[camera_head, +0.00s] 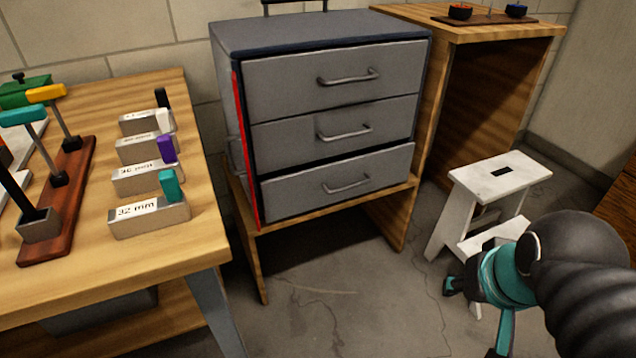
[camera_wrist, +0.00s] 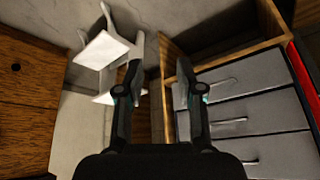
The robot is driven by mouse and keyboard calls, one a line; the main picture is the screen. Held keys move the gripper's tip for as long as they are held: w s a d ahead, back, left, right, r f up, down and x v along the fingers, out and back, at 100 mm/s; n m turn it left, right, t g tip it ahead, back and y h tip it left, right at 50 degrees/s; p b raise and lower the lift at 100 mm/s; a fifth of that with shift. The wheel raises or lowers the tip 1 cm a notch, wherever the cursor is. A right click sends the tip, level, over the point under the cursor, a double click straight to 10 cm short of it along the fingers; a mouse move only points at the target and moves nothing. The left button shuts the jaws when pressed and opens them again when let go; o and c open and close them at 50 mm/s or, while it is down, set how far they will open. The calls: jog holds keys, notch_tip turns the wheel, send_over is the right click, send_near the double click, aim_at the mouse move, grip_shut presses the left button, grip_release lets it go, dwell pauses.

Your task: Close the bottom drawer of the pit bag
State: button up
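The pit bag (camera_head: 320,35) is a grey three-drawer cabinet with a red strip on its left edge. Its bottom drawer (camera_head: 290,197) appears to stand out slightly, with a dark gap above its front. The middle drawer (camera_head: 290,138) and top drawer (camera_head: 290,80) look shut. My gripper (camera_head: 473,320) is to the right of the bag and lower in the head view, apart from it. In the wrist view, which looks upside down, my gripper (camera_wrist: 157,90) is open and empty, and the bottom drawer (camera_wrist: 255,78) shows right of the fingers.
The bag stands on a low wooden stand (camera_head: 243,222). A white step stool (camera_head: 500,175) is close to my gripper, right of the bag. A wooden workbench (camera_head: 90,255) with tools and labelled blocks is at left. The floor (camera_head: 340,290) before the bag is clear.

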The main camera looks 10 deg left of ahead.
jog(key=w+a+f+m+g+y, duration=0.2)
jog(key=w+a+m+g+y, duration=0.35)
jog(key=w+m, duration=0.3)
jog(key=m+t+y+p, duration=0.35)
jog(key=m+y, duration=1.05)
jog(key=m, duration=1.3)
send_near(353, 186)
jog(key=x, duration=1)
jog(key=shift+w+f, duration=0.2)
jog(key=shift+w, duration=0.1)
grip_shut()
